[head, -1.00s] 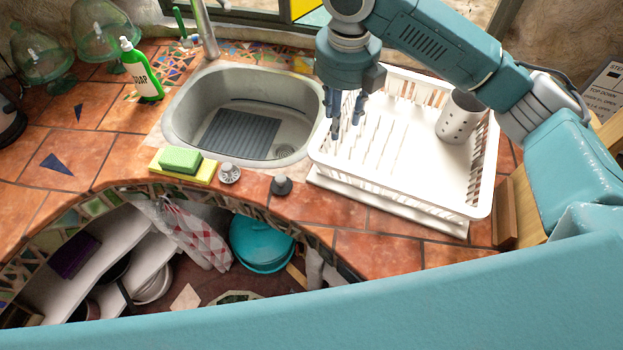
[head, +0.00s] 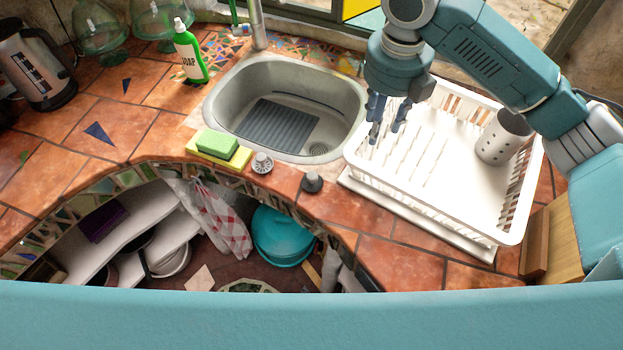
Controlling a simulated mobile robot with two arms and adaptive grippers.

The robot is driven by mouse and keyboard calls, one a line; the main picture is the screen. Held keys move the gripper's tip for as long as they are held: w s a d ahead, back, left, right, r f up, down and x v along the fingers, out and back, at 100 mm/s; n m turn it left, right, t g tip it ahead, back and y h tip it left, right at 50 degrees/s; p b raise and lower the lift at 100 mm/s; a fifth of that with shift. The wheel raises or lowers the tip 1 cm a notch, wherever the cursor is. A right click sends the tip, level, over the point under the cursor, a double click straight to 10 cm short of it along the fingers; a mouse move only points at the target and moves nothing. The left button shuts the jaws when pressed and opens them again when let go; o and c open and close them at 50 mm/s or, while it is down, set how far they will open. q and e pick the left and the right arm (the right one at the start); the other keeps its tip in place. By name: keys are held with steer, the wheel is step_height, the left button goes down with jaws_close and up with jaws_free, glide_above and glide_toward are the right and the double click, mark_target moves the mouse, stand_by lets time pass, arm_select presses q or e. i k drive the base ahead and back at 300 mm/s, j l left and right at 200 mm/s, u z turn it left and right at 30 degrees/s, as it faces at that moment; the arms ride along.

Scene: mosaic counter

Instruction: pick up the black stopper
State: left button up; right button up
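The black stopper (head: 312,182) is a small dark round piece with a knob. It stands on the terracotta tile counter in front of the sink, near the counter's curved front edge. My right gripper (head: 385,128) points down over the left part of the white dish rack, behind and to the right of the stopper and apart from it. Its dark fingers look spread, with nothing seen between them. My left gripper is not in view.
A silver strainer plug (head: 262,163) and a green sponge (head: 217,143) on a yellow cloth (head: 238,160) lie left of the stopper. The sink (head: 222,110) is behind. The dish rack (head: 440,215) stands to the right. A soap bottle (head: 190,58) and kettle (head: 35,65) are farther left.

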mark_target(312, 182)
steer(key=i+j+z, duration=0.1)
steer(key=j+z, duration=0.35)
steer(key=j, duration=0.4)
steer(key=j+z, duration=0.45)
steer(key=j, duration=0.4)
